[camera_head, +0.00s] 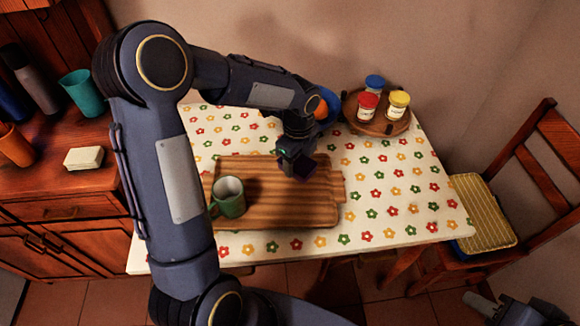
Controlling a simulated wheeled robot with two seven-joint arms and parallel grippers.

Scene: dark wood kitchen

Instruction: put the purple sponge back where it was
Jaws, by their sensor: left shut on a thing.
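The purple sponge (306,169) shows as a small dark block at the fingertips of my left gripper (299,167). My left gripper is shut on it, over the right part of the wooden board (275,215). I cannot tell whether the sponge touches the board, and the fingers partly hide it. My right gripper (478,303) is at the bottom right corner, low beside the table; whether it is open or shut does not show clearly.
A green mug (229,197) stands on the board, left of my gripper. Behind are a blue bowl (333,104) with an orange fruit and a round tray (360,126) with three jars. The flowered tablecloth (400,190) is clear at right. A chair (555,150) stands beyond.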

